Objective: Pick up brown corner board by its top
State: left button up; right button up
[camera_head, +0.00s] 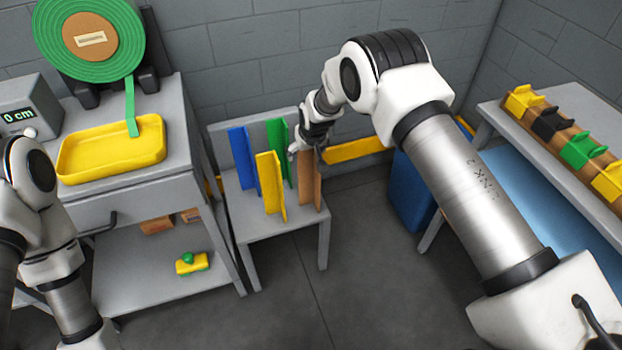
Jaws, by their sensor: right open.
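The brown corner board (309,180) stands upright on a small grey table (275,220), at its right side. My right gripper (308,150) is at the top of the brown board, with its jaws open. The gripper and wrist hide the board's top edge, and I cannot tell whether the fingers touch it. My left arm shows at the lower left, but its gripper is outside the picture.
Blue (243,160), yellow (270,187) and green (279,150) corner boards stand just left of the brown one. A grey bench with a yellow tray (112,150) is at left. A blue bin (408,190) stands right of the small table.

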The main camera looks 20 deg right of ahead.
jog(key=shift+f, duration=0.1)
jog(key=c, duration=1.3)
